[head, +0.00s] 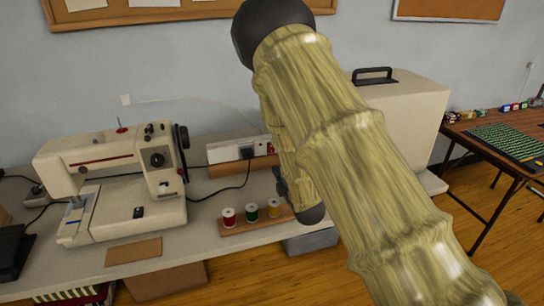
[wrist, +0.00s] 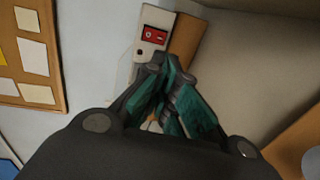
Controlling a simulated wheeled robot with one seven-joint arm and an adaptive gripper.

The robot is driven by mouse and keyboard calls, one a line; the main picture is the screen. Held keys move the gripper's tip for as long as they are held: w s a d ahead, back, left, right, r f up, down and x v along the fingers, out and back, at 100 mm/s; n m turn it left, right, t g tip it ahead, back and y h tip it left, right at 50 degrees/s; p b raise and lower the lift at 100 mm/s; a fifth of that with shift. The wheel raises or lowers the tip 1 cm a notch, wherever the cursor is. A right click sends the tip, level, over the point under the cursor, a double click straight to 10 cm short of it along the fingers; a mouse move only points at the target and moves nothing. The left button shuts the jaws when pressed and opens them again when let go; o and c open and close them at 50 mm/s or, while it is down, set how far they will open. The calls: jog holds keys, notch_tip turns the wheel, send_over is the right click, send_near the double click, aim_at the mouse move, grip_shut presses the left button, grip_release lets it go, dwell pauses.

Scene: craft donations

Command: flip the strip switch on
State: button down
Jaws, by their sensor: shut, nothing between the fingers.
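In the head view my arm hides most of the gripper (head: 281,183).
A sewing machine (head: 115,180) stands left on the table. A wooden holder (head: 252,222) with thread spools sits at the front edge, near my arm. A beige case (head: 405,115) stands right of the strip. A black cord (head: 232,190) crosses the tabletop.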

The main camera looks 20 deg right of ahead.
aim_at(271, 148)
jog(key=w, duration=0.4)
jog(key=w+f+p, duration=0.1)
jog(key=w, duration=0.3)
jog(key=w+p, duration=0.1)
jog(key=w, duration=0.3)
jog(key=shift+a+f, duration=0.25)
jog(key=shift+f, duration=0.05)
jog(key=shift+d+f, duration=0.1)
